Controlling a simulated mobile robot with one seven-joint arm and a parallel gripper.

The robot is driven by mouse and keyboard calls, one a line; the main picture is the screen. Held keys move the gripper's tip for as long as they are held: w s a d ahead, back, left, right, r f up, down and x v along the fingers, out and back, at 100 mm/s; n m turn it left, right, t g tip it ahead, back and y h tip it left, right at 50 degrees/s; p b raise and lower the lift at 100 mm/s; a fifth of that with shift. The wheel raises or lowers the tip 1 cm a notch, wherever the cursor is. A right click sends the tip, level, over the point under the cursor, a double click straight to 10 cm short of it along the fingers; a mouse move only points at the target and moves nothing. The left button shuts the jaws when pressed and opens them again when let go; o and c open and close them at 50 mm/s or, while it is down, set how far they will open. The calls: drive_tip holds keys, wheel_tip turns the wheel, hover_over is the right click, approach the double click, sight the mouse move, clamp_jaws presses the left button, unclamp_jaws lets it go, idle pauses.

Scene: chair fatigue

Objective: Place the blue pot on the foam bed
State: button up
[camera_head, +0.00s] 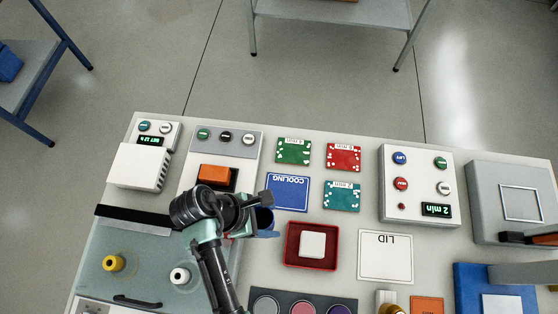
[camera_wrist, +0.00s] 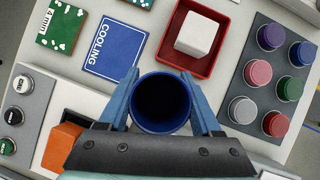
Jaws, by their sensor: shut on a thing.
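The blue pot (camera_wrist: 160,104) is a round, open-topped vessel with a dark inside, seen from above in the wrist view. My gripper (camera_wrist: 160,76) is shut on it, with one blue finger on each side. In the head view the pot (camera_head: 264,219) shows partly behind my gripper (camera_head: 268,214), over the bench just below the blue COOLING card. No label marks the foam bed. A red tray (camera_head: 289,245) with a white block (camera_head: 312,244) in it lies just right of the pot, and also shows in the wrist view (camera_wrist: 172,57). I cannot tell if it is the bed.
The COOLING card (camera_head: 288,192) and several circuit boards lie behind the pot. An orange block (camera_head: 213,174) sits in a machine to the left. The LID card (camera_head: 385,257) is to the right. A dark rack of several coloured jars (camera_wrist: 244,112) stands near the front edge.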

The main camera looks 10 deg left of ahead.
sight(278, 227)
wheel_tip(278, 227, down, 9)
idle(0.5)
drive_tip(key=shift+f, duration=0.2)
drive_tip(key=o, duration=1.4)
drive_tip(key=shift+r, duration=0.15)
drive_tip(key=v, duration=1.2)
